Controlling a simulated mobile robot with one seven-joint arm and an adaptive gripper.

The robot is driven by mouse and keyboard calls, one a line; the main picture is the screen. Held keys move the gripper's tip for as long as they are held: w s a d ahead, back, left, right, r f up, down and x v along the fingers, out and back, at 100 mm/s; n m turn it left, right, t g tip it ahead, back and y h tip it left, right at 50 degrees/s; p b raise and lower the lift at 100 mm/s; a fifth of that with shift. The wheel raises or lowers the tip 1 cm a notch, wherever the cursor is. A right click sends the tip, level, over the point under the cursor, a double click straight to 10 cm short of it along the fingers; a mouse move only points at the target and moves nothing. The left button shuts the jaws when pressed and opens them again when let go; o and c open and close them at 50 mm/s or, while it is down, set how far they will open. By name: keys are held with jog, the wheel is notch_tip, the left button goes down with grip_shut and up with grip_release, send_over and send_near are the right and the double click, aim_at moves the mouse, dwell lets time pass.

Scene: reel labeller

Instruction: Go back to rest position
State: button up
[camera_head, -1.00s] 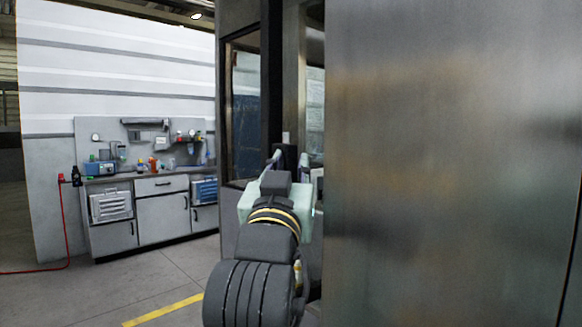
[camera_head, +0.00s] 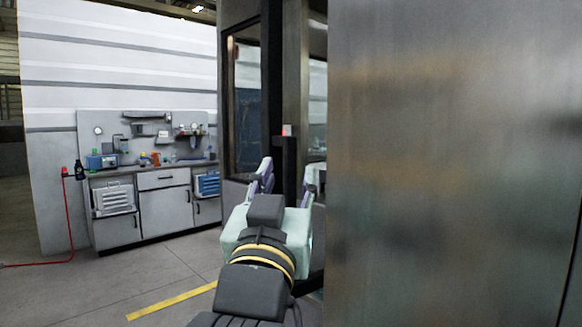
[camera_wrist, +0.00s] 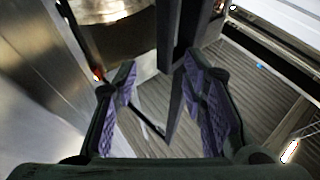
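My gripper (camera_head: 287,180) is in the middle of the head view, beside the metal cabinet and in front of the machine's dark frame. Its two fingers are spread apart. In the wrist view my gripper (camera_wrist: 162,95) shows purple ribbed pads with a wide gap between them. A dark upright bar (camera_wrist: 172,60) shows in that gap, and I cannot tell how far beyond the fingers it is. No object is seen held.
A large metal panel (camera_head: 450,160) fills the right side, close to my arm. The machine's glass window (camera_head: 245,110) stands behind the gripper. A grey workbench (camera_head: 160,210) with bottles and tools is at the left. The floor (camera_head: 90,285) at lower left is clear.

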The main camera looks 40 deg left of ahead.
jog(key=shift+s+d+f, duration=0.25)
jog(key=shift+s+d, duration=0.05)
jog(key=shift+s, duration=0.15)
jog(key=shift+a, duration=0.1)
